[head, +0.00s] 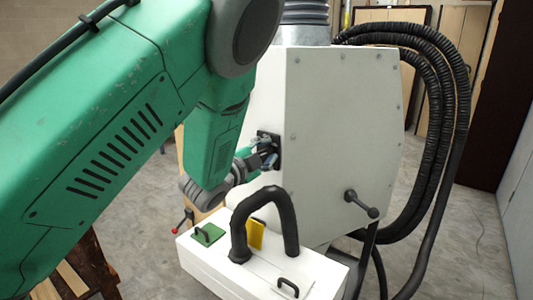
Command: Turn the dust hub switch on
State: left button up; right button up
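The dust hub (345,110) is a tall white cabinet with bolted edges in the middle of the head view. A small black switch plate (277,152) sits on its left part. My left arm comes in from the left, and my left gripper (264,158) is right at this plate, covering much of it. Whether it touches the switch cannot be made out. The fingers are small and partly hidden, so their opening cannot be told. The switch position is also hidden. My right gripper is not in view.
A metal duct (306,12) rises from the cabinet's top. Black ribbed hoses (437,95) loop down on the right. A black lever (362,203) sticks out of the cabinet front. A low white box (205,262) with a bent black pipe (285,215) stands below my gripper.

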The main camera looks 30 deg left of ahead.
pick_arm(q)
jog(key=shift+w+d+f, duration=0.15)
jog(key=shift+w, duration=0.15)
jog(key=shift+s, duration=0.1)
jog(key=shift+s, duration=0.15)
jog(key=s, duration=1.1)
jog(key=shift+s+a, duration=0.25)
jog(key=shift+a, duration=0.2)
jog(key=shift+f, duration=0.1)
